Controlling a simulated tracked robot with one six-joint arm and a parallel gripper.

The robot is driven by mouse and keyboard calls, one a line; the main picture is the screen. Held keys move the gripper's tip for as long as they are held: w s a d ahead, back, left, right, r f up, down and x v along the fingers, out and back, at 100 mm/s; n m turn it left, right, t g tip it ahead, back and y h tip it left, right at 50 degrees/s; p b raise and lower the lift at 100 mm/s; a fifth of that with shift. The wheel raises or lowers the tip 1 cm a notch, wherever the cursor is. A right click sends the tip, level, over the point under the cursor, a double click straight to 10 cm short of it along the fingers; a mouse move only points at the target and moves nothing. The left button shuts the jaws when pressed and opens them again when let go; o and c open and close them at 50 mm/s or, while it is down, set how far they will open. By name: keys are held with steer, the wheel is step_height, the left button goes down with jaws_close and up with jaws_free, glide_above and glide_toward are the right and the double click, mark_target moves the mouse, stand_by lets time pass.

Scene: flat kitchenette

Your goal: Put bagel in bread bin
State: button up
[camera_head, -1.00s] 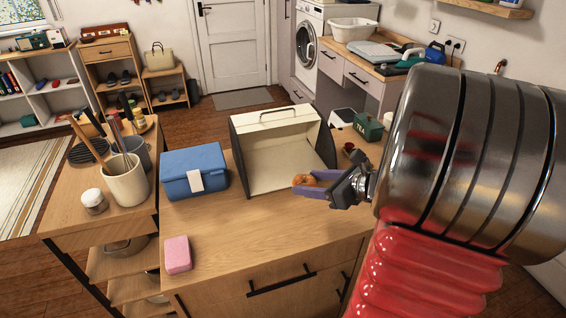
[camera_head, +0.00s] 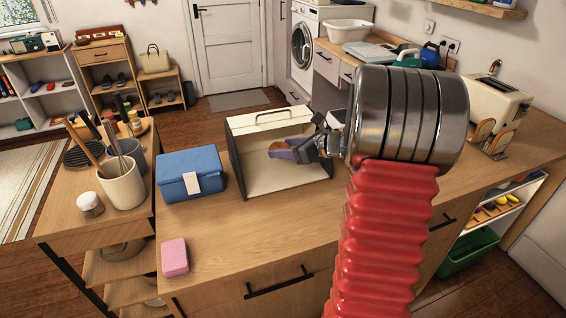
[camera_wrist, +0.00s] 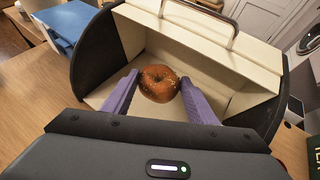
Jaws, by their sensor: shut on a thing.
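The bread bin (camera_head: 285,181) is a cream box with dark side panels, its front open, standing on the wooden counter. My gripper (camera_head: 283,151) reaches into its opening from the right. In the wrist view, my gripper (camera_wrist: 159,90) has its purple fingers shut on the bagel (camera_wrist: 158,84), a brown seeded ring. The bin's inner back wall (camera_wrist: 215,65) is behind the bagel. In the head view the bagel is mostly hidden by the fingers. I cannot tell whether the bagel touches the bin floor.
A blue box (camera_head: 190,173) stands just left of the bin. A pink block (camera_head: 174,257) lies near the counter's front edge. A utensil crock (camera_head: 122,183) is at the left, a toaster (camera_head: 496,106) at the right. The counter in front of the bin is clear.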

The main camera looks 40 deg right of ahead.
mark_target(283, 170)
steer(key=shift+w+d, duration=0.15)
steer(key=shift+w, duration=0.5)
steer(key=shift+w+f, duration=0.2)
steer(key=shift+f, duration=1.4)
step_height(283, 170, down, 3)
steer(key=shift+s+r, duration=0.1)
steer(key=shift+w+d+f, duration=0.1)
steer(key=shift+w+f, duration=0.1)
steer(key=shift+f, duration=0.3)
steer(key=shift+f, duration=0.1)
steer(key=o, duration=0.6)
steer(key=shift+o, duration=0.2)
